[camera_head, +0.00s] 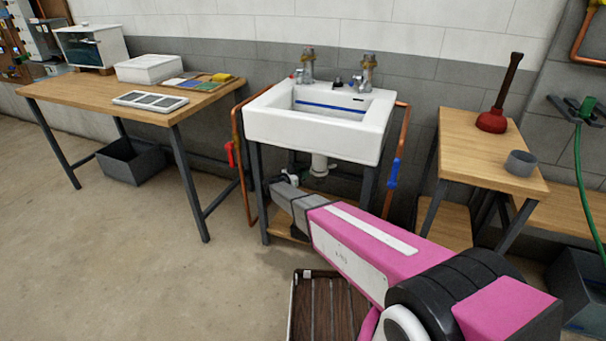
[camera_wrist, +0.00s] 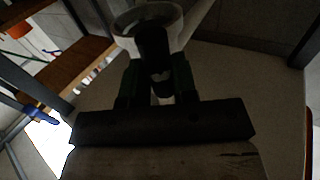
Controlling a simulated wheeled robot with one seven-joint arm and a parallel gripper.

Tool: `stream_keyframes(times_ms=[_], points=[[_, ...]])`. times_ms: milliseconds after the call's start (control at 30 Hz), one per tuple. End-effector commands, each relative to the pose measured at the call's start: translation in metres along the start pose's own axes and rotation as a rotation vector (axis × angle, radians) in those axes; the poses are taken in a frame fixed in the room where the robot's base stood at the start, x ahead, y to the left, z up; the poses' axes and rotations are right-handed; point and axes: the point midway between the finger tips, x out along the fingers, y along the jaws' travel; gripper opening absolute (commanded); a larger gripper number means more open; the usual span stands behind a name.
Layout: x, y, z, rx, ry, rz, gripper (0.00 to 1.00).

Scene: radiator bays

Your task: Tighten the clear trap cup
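In the head view a white trap pipe (camera_head: 320,164) hangs below the white sink (camera_head: 318,130). My gripper (camera_head: 283,180) is under the sink's left front, by a small white fitting (camera_head: 292,178); its fingertips are hard to make out. In the wrist view the two dark fingers of my gripper (camera_wrist: 158,85) stand apart, on either side of a dark and whitish piece. Beyond them is a round, pale-rimmed part (camera_wrist: 140,18), which looks like the clear trap cup. The view is dark, and I cannot tell whether the fingers touch it.
Copper pipes with a red valve handle (camera_head: 230,153) and a blue one (camera_head: 393,172) flank the sink frame. A slatted crate (camera_head: 296,308) is on the floor below my arm. A side table (camera_head: 470,150) with a plunger (camera_head: 492,122) stands right, a workbench (camera_head: 60,88) left.

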Motion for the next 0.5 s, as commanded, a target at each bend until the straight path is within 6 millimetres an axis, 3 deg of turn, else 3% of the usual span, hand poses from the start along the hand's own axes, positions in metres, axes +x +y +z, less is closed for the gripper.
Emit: stream_keyframes(times_ms=[500], points=[[-0.001, 0.015, -0.002, 0.001, -0.001, -0.151, 0.00]])
